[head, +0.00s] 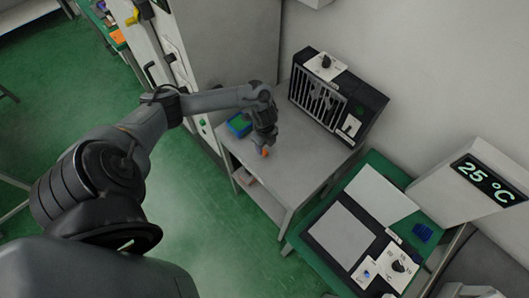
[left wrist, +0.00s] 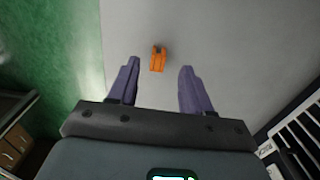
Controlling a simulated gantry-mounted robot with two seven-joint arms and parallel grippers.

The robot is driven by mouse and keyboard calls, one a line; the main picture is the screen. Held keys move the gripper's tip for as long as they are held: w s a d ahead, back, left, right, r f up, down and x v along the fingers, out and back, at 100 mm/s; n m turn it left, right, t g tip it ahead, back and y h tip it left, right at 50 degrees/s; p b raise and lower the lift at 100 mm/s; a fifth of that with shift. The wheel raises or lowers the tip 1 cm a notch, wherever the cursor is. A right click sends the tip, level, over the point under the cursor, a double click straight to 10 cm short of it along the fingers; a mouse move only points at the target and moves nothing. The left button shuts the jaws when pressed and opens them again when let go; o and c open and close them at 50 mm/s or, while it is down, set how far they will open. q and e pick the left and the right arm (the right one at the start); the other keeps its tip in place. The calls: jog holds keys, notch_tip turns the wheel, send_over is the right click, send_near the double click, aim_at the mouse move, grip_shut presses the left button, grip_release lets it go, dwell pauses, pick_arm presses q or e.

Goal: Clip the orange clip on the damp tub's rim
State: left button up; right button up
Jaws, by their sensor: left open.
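The orange clip (head: 265,152) sits on the grey table top, near its front-left part in the head view. In the left wrist view the orange clip (left wrist: 158,59) lies just ahead of the gap between the fingertips. My left gripper (head: 265,143) is over the table, right by the clip; in the left wrist view its two purple fingers (left wrist: 159,66) are apart with nothing between them. A blue tub (head: 238,125) with a green inside stands at the table's left edge, left of my gripper; I cannot tell from the picture whether it is damp. My right gripper is not in view.
A black heater-like box (head: 337,98) with a grille and dial stands at the back of the grey table (head: 293,143). A green bench (head: 378,165) with a dial panel (head: 390,266) and a 25 °C display (head: 485,180) is at right. The table's middle is clear.

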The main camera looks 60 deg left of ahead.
aim_at(264, 151)
pick_arm(q)
jog(key=shift+s+d+f, duration=0.15)
jog(key=shift+f, duration=1.8)
grip_shut()
